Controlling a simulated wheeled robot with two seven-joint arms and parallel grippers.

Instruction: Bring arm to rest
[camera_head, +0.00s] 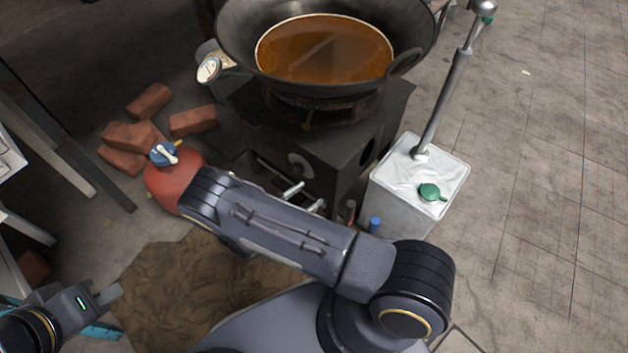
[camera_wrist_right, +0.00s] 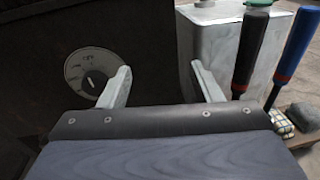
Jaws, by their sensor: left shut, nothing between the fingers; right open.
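My right arm reaches across the head view, its forearm slanting up to the left. My right gripper (camera_head: 304,198) is partly hidden behind that forearm, with only its pale fingertips showing in front of the dark stove (camera_head: 330,155). In the right wrist view, its fingers (camera_wrist_right: 160,75) are spread with nothing between them, and the stove's round dial (camera_wrist_right: 92,72) is behind the left finger. My left gripper (camera_head: 110,294) is at the lower left of the head view, shut and empty, above the floor.
A wok (camera_head: 240,45) of amber liquid sits on the stove. A white tin (camera_head: 395,200) with a metal pump stands right of it. Bricks (camera_head: 150,102) and a red container (camera_head: 165,185) lie left. Handled tools (camera_wrist_right: 250,50) show in the wrist view.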

